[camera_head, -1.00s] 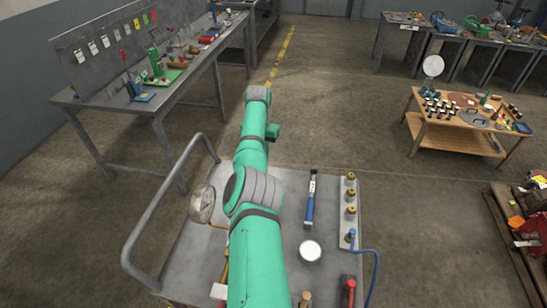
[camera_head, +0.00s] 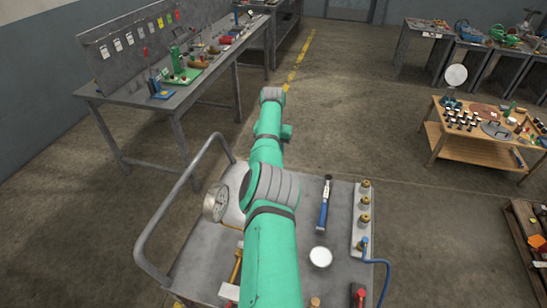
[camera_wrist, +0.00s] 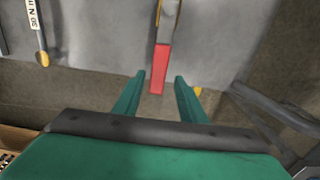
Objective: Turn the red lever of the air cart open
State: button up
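In the wrist view a red lever (camera_wrist: 159,68) hangs from a metal fitting (camera_wrist: 167,22), past the edge of the grey cart top. My gripper (camera_wrist: 159,87) is open, its two green fingers apart, with the lever's red end between or just beyond the tips. Whether they touch is unclear, but a gap shows on each side. In the head view the air cart (camera_head: 290,262) is partly covered by my green arm, and my gripper cannot be made out. A red part (camera_head: 359,293) shows at the bottom edge; I cannot tell if it is the same lever.
The cart carries a gauge (camera_head: 216,203), a blue-handled tool (camera_head: 324,203), a white disc (camera_head: 321,257), brass fittings (camera_head: 364,202) and a blue hose (camera_head: 386,275). Its push rail (camera_head: 165,215) is at left. A workbench (camera_head: 185,100) and wooden table (camera_head: 480,145) stand beyond, with open floor between.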

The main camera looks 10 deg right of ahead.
jog(key=shift+d, duration=0.1)
notch_tip(320, 180, up, 11)
dwell(0.7)
jog(key=shift+f, duration=0.1)
